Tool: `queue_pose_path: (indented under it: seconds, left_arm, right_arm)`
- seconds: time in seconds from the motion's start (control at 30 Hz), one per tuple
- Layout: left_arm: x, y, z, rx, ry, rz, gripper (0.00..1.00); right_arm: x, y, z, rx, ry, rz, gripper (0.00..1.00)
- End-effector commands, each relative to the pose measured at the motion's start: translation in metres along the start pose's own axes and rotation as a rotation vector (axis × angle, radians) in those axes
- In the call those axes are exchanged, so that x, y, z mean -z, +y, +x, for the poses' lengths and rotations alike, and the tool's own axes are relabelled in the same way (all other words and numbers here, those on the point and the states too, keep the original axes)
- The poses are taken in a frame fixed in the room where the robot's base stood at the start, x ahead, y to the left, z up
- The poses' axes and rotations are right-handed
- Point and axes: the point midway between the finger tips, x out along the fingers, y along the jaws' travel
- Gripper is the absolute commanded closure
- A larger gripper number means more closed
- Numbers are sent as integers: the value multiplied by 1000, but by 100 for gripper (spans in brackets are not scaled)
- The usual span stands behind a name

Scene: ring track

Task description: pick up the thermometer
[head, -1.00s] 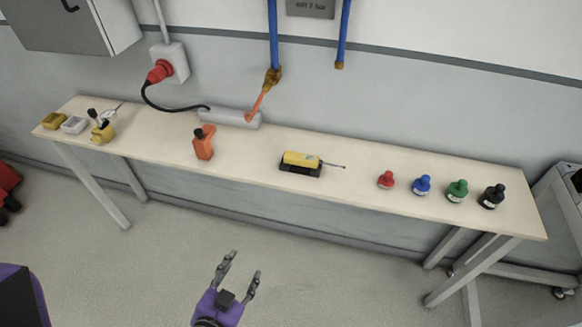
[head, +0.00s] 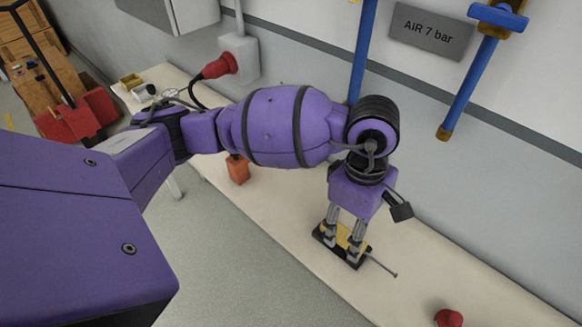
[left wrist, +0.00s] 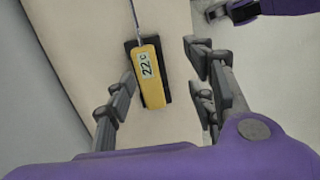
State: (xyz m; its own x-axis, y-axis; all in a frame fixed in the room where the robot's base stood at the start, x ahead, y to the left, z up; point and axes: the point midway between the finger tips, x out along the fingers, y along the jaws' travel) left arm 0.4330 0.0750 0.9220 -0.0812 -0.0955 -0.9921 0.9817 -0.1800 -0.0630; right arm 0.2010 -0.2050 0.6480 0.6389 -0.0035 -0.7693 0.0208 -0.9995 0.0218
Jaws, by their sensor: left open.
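The thermometer (head: 343,235) is a yellow device lying on a black cradle (head: 321,234) on the long bench. In the left wrist view, the thermometer (left wrist: 153,88) has a display reading 22 C, and its thin metal probe points up. My left gripper (head: 341,249) is open above it, with one finger on each side of the body. In the wrist view the fingers appear apart from it; contact is not clear. In the head view the fingers partly hide it. Part of my right gripper (left wrist: 218,12) shows at the wrist view's top right corner; its opening is unclear.
A red-capped bottle (head: 448,317) is at the bottom right. Blue pipes (head: 485,70) and an air sign (head: 430,30) are on the wall behind. The bench right of the probe is clear.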

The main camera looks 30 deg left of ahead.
Motion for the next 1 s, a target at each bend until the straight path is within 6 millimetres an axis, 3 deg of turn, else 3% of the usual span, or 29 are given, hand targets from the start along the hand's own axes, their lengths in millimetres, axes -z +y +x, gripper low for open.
queue_pose_path:
  seconds: [0.17, 0.7, 1.0]
  left_arm:
    - [24, 18, -9, -62, 111, 16, 50]
    - [28, 21, 58, -63, 109, 16, 50]
    - [28, 22, 61, -65, 108, 17, 53]
  right_arm:
    - [-2, 1, 1, -1, -2, -2, 100]
    - [10, 3, 1, -1, 14, -6, 100]
    - [7, 3, 0, -1, 8, -6, 100]
